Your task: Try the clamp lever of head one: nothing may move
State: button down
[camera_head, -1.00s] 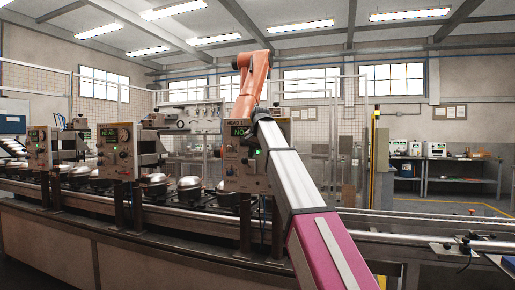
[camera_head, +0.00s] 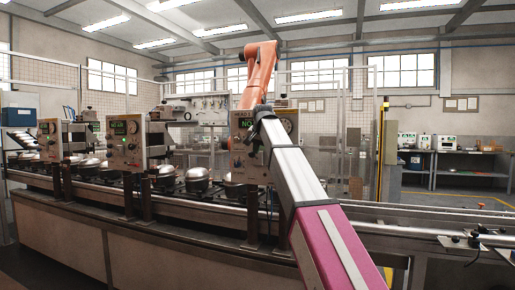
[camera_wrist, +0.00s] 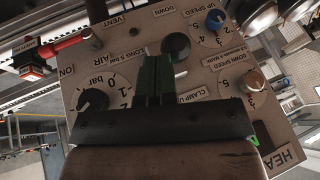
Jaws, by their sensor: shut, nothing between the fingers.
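The panel of head one (camera_head: 241,150) stands at the right end of the row of heads, partly covered by my arm in the head view. In the wrist view its panel (camera_wrist: 130,38) is tilted and nearly upside down. My gripper (camera_wrist: 155,62) shows there with its dark green fingers shut and empty, over the panel's middle. A label starting "CLAMP" (camera_wrist: 190,97) is right beside the fingers, partly covered. The clamp lever itself cannot be made out; the fingers may hide it. I cannot tell whether the fingers touch the panel. My fingers are hidden in the head view.
A red valve handle (camera_wrist: 62,44) sticks out at left.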

notch_tip(320, 180, down, 6)
jog(key=s+n+t+h, duration=0.1)
jog(key=t, duration=0.6)
jog(key=shift+s+a+f+n+h, duration=0.15)
jog(key=shift+s+a+n+h, duration=0.15)
jog(key=shift+h, duration=0.1)
jog(key=shift+r, duration=0.75)
jog(key=shift+d+r, duration=0.1)
